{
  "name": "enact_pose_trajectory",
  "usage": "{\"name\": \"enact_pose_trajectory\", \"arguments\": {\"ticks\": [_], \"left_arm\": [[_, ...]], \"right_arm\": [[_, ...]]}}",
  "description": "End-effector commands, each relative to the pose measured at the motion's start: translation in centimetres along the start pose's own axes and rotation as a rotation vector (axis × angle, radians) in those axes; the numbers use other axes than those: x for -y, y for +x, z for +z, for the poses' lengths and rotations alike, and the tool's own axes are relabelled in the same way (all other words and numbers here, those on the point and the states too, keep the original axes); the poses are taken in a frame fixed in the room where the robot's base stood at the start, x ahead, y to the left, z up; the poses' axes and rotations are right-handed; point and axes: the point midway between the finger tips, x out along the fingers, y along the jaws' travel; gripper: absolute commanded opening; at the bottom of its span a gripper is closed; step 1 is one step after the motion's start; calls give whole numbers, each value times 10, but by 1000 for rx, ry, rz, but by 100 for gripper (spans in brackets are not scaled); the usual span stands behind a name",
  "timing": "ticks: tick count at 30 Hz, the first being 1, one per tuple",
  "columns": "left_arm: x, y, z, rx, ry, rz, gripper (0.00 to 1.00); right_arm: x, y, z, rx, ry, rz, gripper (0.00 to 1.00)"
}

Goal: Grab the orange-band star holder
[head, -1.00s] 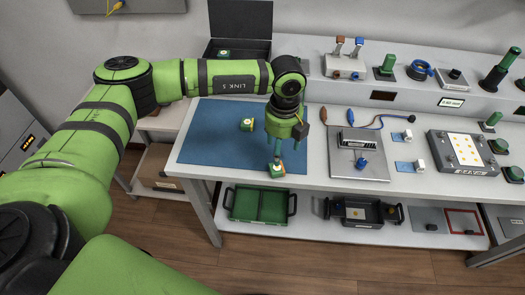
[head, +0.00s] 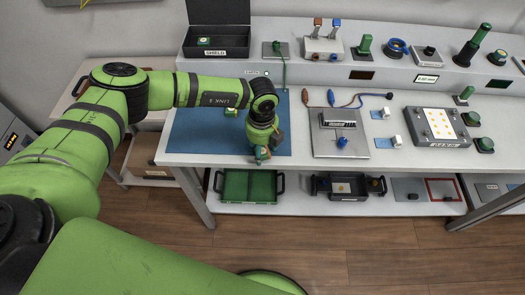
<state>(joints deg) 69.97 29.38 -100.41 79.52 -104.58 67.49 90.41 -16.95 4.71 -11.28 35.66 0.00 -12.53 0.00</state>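My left gripper (head: 262,153) points down at the front right of the blue mat (head: 205,135), close to the table's front edge. A small holder with an orange patch (head: 265,151) shows at its fingertips and is mostly hidden by them. I cannot tell whether the fingers are closed on it. A second small green holder (head: 231,111) lies behind on the mat, partly covered by my arm. A third small green and white holder (head: 204,40) is in the black box marked SHIELD. My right gripper is not in view.
Right of the mat is a grey plate (head: 325,146) with cables and a blue knob. Farther right is a dotted panel (head: 438,124). A green tray (head: 248,186) and a black tray (head: 342,187) sit on the lower shelf. The raised back shelf holds switches and green parts.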

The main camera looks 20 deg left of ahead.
Motion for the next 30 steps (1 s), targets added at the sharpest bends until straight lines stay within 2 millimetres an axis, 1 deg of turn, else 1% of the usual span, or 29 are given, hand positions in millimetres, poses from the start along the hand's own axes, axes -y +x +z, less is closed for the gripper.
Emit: {"name": "enact_pose_trajectory", "arguments": {"ticks": [1,2,3,13,17,20,23,25,26,27,30], "left_arm": [[0,0,0,0,0,0,35],[0,0,0,0,0,0,23],[0,0,0,0,0,0,20],[0,-1,0,0,-1,-1,19],[1,-4,1,1,0,-2,19],[1,-11,1,1,0,-3,19],[1,-24,1,2,2,-5,19],[1,-37,1,2,1,-7,19],[2,-42,-1,3,3,-6,19],[7,-45,-12,-1,9,-6,19],[15,-58,-34,0,11,-6,19]], "right_arm": [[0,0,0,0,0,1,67],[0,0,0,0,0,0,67],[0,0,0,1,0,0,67],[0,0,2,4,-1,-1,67],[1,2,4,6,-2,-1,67],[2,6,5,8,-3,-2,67],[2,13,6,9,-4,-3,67],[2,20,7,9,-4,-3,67],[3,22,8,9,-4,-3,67],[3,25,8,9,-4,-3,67],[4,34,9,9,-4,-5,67]]}}
